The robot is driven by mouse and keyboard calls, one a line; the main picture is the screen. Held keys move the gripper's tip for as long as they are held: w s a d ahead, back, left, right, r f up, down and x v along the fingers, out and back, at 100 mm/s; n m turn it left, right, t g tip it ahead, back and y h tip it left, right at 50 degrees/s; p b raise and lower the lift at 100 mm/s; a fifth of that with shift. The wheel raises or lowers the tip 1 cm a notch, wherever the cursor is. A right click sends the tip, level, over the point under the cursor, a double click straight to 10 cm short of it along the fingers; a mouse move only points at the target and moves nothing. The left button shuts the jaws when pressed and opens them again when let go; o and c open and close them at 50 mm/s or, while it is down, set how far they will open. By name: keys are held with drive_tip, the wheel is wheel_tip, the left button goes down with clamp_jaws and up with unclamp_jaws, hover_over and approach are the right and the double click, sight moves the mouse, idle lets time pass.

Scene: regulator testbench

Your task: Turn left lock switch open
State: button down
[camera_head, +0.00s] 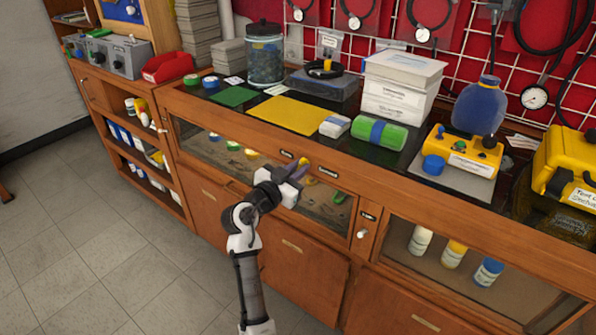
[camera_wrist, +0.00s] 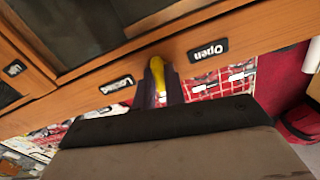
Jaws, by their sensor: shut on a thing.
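In the wrist view the fingers (camera_wrist: 158,76) are closed together at the rail, between the "Locked" label (camera_wrist: 116,85) and the "Open" label (camera_wrist: 208,50). In the head view, the left label (camera_head: 286,154) is short and the right label (camera_head: 328,174) is longer.
A second lock switch (camera_head: 361,234) sits on the post to the right, below its own label. Glass-fronted compartments lie below the rail. The bench top holds a yellow mat (camera_head: 288,115), a green roll (camera_head: 378,135) and a yellow device (camera_head: 463,152).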

drive_tip(key=n+p, duration=0.3)
drive_tip(key=n, duration=0.7)
drive_tip(key=shift+n, duration=0.3)
drive_tip(key=shift+f+n, duration=0.1)
drive_tip(key=shift+n, duration=0.2)
drive_tip(key=c, duration=1.5)
unclamp_jaws()
drive_tip(key=shift+o, duration=0.2)
drive_tip(key=b+v, duration=0.2)
drive_tip(key=v, duration=1.2)
